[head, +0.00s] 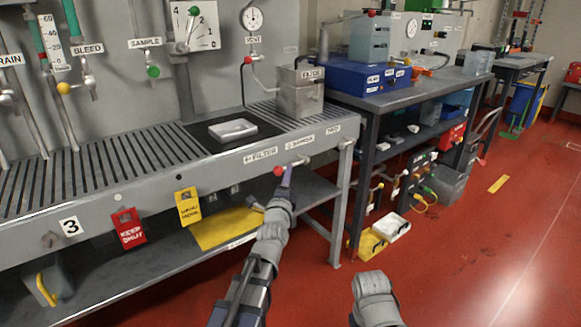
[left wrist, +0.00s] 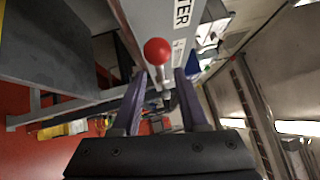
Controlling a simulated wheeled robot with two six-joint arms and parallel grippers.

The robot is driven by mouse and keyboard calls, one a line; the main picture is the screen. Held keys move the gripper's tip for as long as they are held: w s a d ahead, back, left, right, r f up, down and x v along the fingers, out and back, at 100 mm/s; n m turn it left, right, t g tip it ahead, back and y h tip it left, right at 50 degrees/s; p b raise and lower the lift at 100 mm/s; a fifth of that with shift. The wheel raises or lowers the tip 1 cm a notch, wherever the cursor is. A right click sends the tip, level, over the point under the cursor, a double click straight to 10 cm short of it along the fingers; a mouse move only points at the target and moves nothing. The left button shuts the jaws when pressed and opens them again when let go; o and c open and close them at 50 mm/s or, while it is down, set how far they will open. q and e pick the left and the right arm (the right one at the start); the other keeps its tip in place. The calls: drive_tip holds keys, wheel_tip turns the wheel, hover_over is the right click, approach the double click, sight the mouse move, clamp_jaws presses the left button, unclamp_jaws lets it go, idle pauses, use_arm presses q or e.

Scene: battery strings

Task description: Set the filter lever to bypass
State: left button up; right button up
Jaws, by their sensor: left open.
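The filter lever's red knob (head: 278,170) sticks out at the front edge of the bench, below a label with an arrow that reads FILTER (head: 262,154). Its metal rod runs right to a pivot, so the knob lies at the left, FILTER side. A second label to its right is too small to read surely. My left gripper (head: 286,182) is open just below and beside the knob. In the left wrist view the red knob (left wrist: 158,51) stands between and slightly beyond the two open fingers (left wrist: 160,82), with no clear contact.
A metal box labelled FILTER (head: 300,92) stands on the slatted bench top. A red tag (head: 129,229) and a yellow tag (head: 189,207) hang from the bench's front. A bench leg (head: 342,205) stands right of the lever. The red floor in front is mostly clear.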

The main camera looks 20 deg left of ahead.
use_arm(q)
drive_tip(key=w, duration=0.5)
drive_tip(key=shift+a+r+p, duration=0.3)
drive_tip(key=shift+a+r, duration=0.05)
clamp_jaws()
idle(1.0)
